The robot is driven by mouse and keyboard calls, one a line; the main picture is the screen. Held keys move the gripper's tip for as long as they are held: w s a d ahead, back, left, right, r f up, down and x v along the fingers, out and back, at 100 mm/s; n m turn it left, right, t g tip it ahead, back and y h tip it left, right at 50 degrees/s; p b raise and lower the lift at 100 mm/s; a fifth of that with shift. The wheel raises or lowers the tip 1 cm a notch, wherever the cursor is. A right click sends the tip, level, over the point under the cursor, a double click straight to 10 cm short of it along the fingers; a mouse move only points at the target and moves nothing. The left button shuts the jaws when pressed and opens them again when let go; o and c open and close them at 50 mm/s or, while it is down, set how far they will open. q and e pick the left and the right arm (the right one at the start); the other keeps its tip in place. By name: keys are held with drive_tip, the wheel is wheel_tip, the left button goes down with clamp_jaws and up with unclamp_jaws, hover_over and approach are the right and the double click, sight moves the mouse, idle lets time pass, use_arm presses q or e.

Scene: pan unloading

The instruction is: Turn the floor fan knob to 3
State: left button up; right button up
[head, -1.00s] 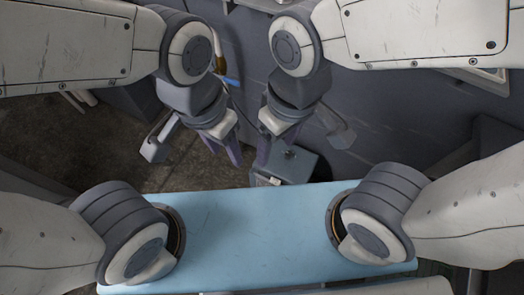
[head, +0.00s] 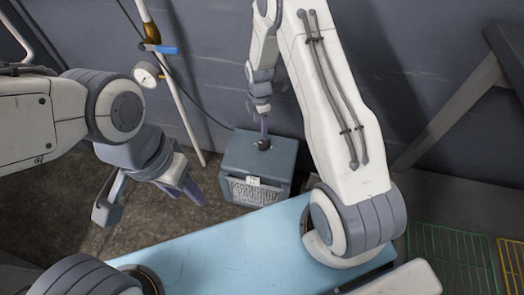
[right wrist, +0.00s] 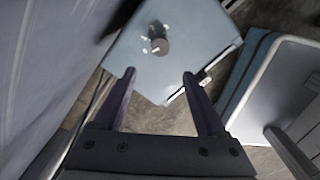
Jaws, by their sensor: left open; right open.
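The floor fan (head: 238,158) is a blue-grey box with a grille on its front, standing on the floor in the head view. Its dark round knob (head: 263,145) is on the top face. In the right wrist view the knob (right wrist: 159,46) has small white marks beside it, too small to read. My right gripper (head: 264,124) is over the box close to the knob. In the right wrist view its open fingers (right wrist: 158,76) are apart and empty, with the knob ahead of their tips. My left gripper (head: 186,188) is open and empty, left of the fan.
A light blue surface of mine (head: 230,252) lies in front of the fan. A pipe with a gauge (head: 147,73) and a blue-handled valve (head: 165,50) runs along the wall behind. A cable runs down to the fan. Green grating (head: 450,258) is at the lower right.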

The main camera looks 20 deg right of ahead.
sight(262, 143)
drive_tip(key=f+b, duration=0.1)
drive_tip(key=f, duration=0.3)
drive_tip(key=f+b, duration=0.1)
drive_tip(key=f, duration=0.3)
drive_tip(key=f+b, duration=0.1)
drive_tip(key=f, duration=0.3)
drive_tip(key=shift+d+f, duration=0.1)
drive_tip(key=shift+d, duration=0.3)
clamp_jaws()
